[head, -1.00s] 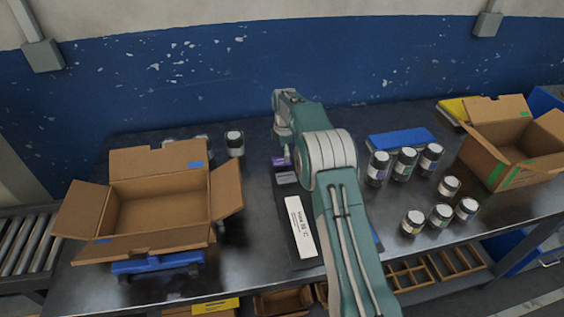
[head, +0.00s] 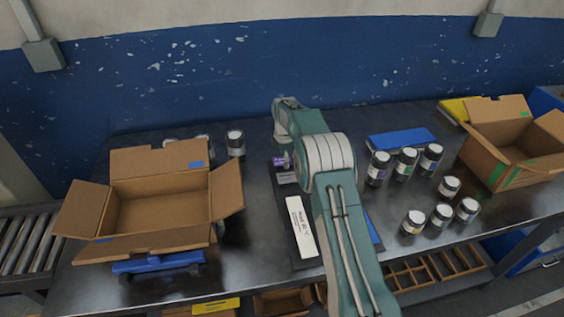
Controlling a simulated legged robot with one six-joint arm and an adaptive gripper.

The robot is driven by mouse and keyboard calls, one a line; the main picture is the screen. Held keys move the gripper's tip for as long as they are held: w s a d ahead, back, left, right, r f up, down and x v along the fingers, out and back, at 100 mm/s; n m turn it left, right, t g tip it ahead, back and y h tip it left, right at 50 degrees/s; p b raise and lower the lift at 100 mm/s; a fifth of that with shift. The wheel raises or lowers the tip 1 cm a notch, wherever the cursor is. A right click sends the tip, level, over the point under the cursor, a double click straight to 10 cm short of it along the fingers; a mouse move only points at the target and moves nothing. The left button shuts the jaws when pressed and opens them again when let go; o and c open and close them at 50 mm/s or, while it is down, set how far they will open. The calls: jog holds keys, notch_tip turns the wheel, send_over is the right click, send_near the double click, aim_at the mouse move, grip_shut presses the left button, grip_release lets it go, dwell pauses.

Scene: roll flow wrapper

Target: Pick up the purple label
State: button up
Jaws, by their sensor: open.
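The purple label (head: 279,162) shows as a small purple patch on the table's middle, at the far end of a dark stand with a white printed strip. My gripper (head: 289,157) is just at its right, at the end of my arm, reaching down close to it. The gripper is open, but its fingertips are mostly hidden by my arm links. I cannot tell whether it touches the label.
An open cardboard box (head: 160,210) stands at the left and another (head: 510,150) at the right. Several jars (head: 405,164) stand right of my arm, near a blue tray (head: 402,140).

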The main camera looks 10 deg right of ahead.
jog(key=c, duration=0.7)
jog(key=shift+r, duration=0.1)
